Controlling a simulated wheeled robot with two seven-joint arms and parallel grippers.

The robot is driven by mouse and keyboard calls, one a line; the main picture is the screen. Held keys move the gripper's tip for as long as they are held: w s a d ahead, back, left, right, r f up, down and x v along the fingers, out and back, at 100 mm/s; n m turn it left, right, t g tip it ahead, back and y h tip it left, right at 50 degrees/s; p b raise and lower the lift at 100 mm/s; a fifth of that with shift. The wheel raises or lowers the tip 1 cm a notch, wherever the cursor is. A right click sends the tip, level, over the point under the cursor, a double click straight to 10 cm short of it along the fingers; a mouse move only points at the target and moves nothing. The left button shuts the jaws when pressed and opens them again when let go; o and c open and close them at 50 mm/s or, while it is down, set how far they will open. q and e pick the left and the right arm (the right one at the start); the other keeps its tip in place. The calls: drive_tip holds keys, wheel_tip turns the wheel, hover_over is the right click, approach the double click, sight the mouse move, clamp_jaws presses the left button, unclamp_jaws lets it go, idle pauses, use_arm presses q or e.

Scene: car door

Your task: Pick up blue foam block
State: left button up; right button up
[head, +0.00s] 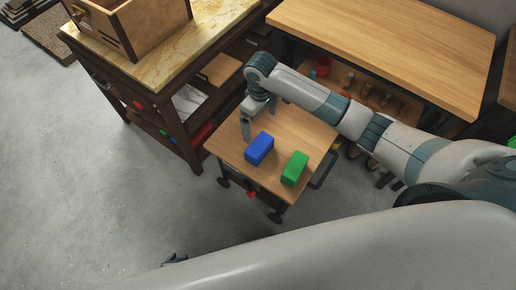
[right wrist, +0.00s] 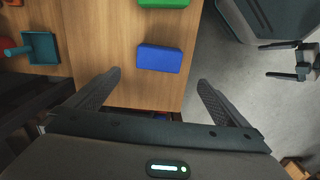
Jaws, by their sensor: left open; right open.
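The blue foam block (head: 259,149) lies on a small wooden-topped cart (head: 225,143). It also shows in the right wrist view (right wrist: 159,58), a little beyond the fingertips and between their lines. My right gripper (head: 259,117) is open and empty, above the cart's far left part, beside the blue block and not touching it. Its two fingers (right wrist: 159,78) show spread in the right wrist view. My left gripper (head: 175,260) shows only in small part at the bottom, over the floor, well away from the block. It shows open and empty in the right wrist view (right wrist: 271,61).
A green block (head: 294,168) lies on the cart to the right of the blue one, with a gap between them. A marble-topped cabinet (head: 170,60) with a wooden box stands at left. A wooden workbench (head: 390,45) stands behind. The floor at left is clear.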

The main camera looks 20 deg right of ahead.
sight(259, 145)
idle(0.3)
wheel_tip(259, 145, down, 12)
drive_tip(key=shift+f, duration=0.1)
idle(0.5)
drive_tip(key=shift+f, duration=0.1)
drive_tip(key=shift+w+f+b, duration=0.2)
drive_tip(key=shift+f+b, duration=0.25)
drive_tip(key=shift+f, duration=2.05)
drive_tip(key=c, duration=0.7)
